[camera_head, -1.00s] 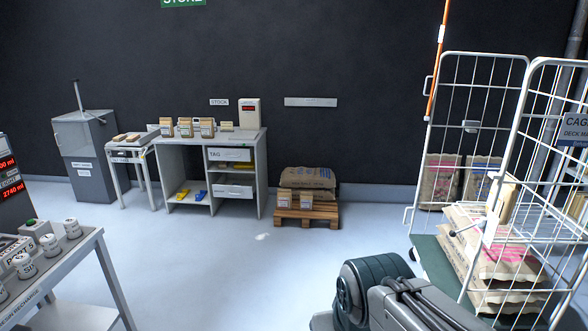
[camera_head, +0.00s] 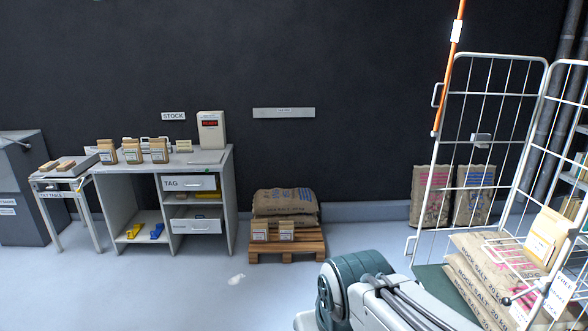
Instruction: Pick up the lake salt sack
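No sack carries a lettering I can clearly read as lake salt. Brown sacks (camera_head: 285,200) with dark and blue print lie stacked on a wooden pallet (camera_head: 310,243) against the back wall; their small print is not legible. A sack with red print (camera_head: 434,195) and a sack with blue print (camera_head: 473,194) stand upright by the wall behind the cage. Sacks marked rock salt (camera_head: 478,275) lie stacked in the cage. My gripper is out of view; only part of my arm shows at the bottom centre, in front of the pallet and cage.
Two small packets (camera_head: 260,231) stand at the pallet's front. A wire roll cage (camera_head: 490,58) fills the right side. A desk (camera_head: 227,205) with small bags (camera_head: 132,151) stands left of the pallet. Open floor (camera_head: 170,290) lies in front. A small pale patch (camera_head: 237,278) is on it.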

